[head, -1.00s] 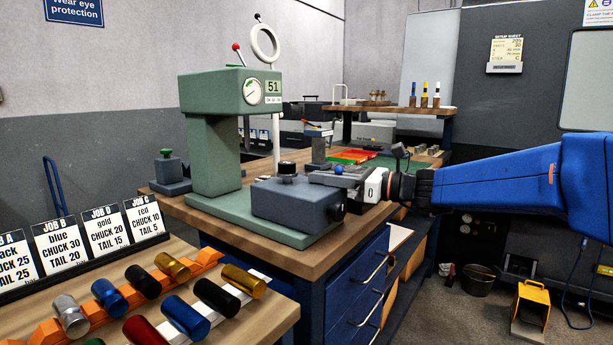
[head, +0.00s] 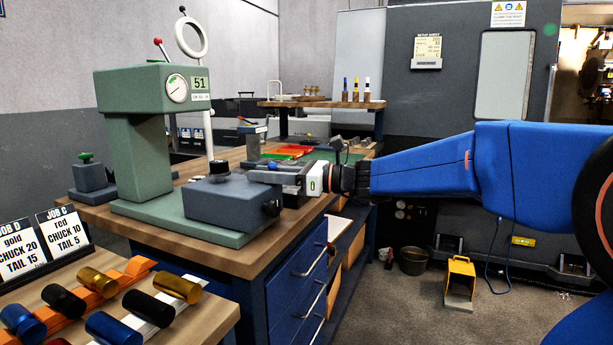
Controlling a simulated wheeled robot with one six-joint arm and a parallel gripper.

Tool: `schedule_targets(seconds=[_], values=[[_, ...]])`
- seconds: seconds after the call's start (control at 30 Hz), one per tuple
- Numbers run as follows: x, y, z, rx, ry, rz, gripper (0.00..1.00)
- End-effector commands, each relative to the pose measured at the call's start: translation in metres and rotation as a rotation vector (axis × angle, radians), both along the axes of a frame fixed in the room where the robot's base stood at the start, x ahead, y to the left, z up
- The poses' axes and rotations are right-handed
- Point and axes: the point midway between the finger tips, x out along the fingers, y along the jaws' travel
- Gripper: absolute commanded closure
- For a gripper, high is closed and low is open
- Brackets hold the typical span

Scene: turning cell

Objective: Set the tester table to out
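The tester is a green press (head: 140,150) with a round dial (head: 177,88) and a display reading 51. It stands on a wooden bench top. Its table seems to be the blue-grey block (head: 225,203) at the right front of the green base, with a black knob on top (head: 219,167) and another on its right end (head: 271,208). The column stands to its left. My gripper (head: 268,175) points left, just beyond the block's right end in the picture. Its grey fingers overlap the block's far edge; contact is unclear. I cannot tell whether the fingers are open.
The blue drawer cabinet (head: 299,285) fronts the bench. A near table holds job cards (head: 66,230) and coloured cylinders (head: 178,287). A yellow pedal (head: 460,280) and bucket (head: 413,261) stand on the floor. A grey machine (head: 430,110) stands behind. Floor between is clear.

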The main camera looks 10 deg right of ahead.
Motion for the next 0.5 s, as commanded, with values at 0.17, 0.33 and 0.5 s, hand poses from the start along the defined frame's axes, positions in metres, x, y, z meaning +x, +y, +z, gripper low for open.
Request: schedule_targets(seconds=[0.17,0.33,0.5], values=[[-0.011,-0.024,0.0,0.001,0.0,-0.004,0.73],[-0.022,-0.047,0.0,0.001,0.0,-0.005,0.73],[-0.033,-0.068,0.0,0.0,-0.001,-0.005,0.73]])
